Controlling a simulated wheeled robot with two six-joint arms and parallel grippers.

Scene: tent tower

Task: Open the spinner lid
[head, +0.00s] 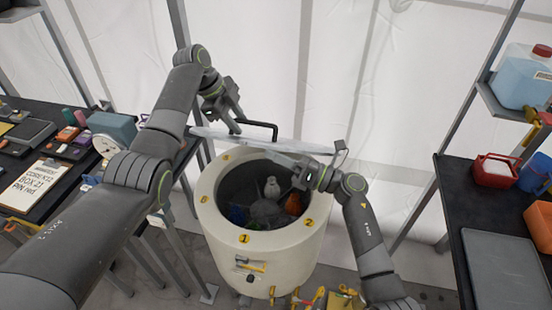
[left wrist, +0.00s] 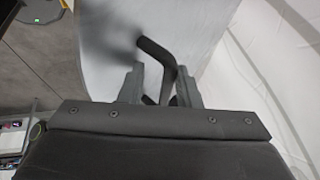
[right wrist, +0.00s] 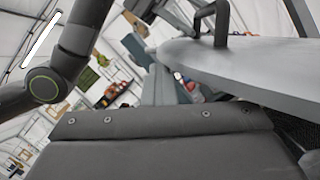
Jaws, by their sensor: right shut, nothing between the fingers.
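The spinner is a cream drum (head: 230,215) with its mouth uncovered. Its grey round lid (head: 262,143) is tilted up behind the mouth, seen nearly edge-on in the head view; its plate also shows in the right wrist view (right wrist: 245,68). The black lid handle (head: 262,124) is on the upper face. My left gripper (head: 237,129) is at the handle's left end; in the left wrist view its fingers stand apart with the handle (left wrist: 158,50) between them, not visibly clamped. My right gripper (head: 298,180) is shut and empty over the mouth, by the lid's lower side.
Dark contents and a pale bottle-like item (head: 271,187) show inside the drum. A cluttered bench (head: 60,193) stands at left with a clipboard and a gauge. At right are a bench (head: 485,228) with bins and a shelf holding a blue jug (head: 524,78). Tools hang on the drum's front.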

